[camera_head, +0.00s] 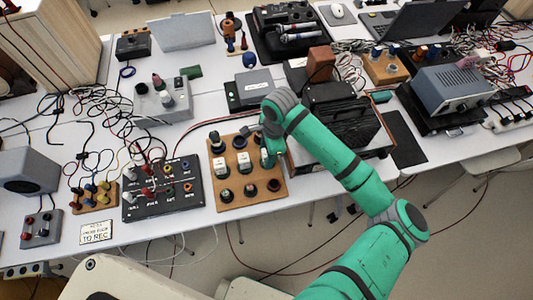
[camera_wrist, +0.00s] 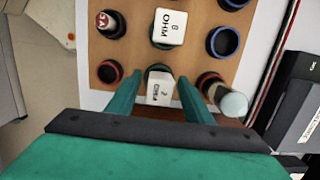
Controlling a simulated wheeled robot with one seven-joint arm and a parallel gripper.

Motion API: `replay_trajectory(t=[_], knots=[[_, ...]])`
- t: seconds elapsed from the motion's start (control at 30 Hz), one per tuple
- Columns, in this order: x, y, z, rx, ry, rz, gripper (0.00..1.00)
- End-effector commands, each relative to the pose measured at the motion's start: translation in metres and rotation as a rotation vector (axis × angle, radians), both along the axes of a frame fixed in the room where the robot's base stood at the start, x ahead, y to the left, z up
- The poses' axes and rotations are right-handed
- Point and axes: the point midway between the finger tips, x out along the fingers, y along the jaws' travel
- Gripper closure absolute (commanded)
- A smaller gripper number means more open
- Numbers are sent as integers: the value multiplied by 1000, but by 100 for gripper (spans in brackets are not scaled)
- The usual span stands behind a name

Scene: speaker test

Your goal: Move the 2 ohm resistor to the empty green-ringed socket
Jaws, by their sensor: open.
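The 2 ohm resistor is a white block (camera_wrist: 159,93) marked "2 OHM" in the wrist view. It stands at a dark-ringed socket on the brown wooden board (camera_head: 231,205). My gripper (camera_wrist: 158,80) is open, with one green finger on each side of the block; I cannot tell whether they touch it. A second white block, marked "8 OHM" (camera_wrist: 170,27), sits in a socket beyond it. In the head view my gripper (camera_head: 270,150) is over the board's right side. Which socket is the empty green-ringed one I cannot tell clearly.
In the wrist view a red-ringed socket (camera_wrist: 110,71) and a blue-ringed socket (camera_wrist: 225,42) are empty. A pale-topped cylinder (camera_wrist: 232,102) stands close right of the fingers. A black panel (camera_head: 163,187) lies left of the board, and a black device (camera_head: 340,125) stands right.

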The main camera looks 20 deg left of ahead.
Motion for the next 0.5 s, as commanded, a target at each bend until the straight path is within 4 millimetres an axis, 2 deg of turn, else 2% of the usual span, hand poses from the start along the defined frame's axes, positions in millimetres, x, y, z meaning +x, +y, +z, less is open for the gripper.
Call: replay_trajectory(t=[0.17, 0.5], knots=[[2, -1, 23, 2, -1, 1, 54], [7, -9, 91, 1, -2, 2, 54]])
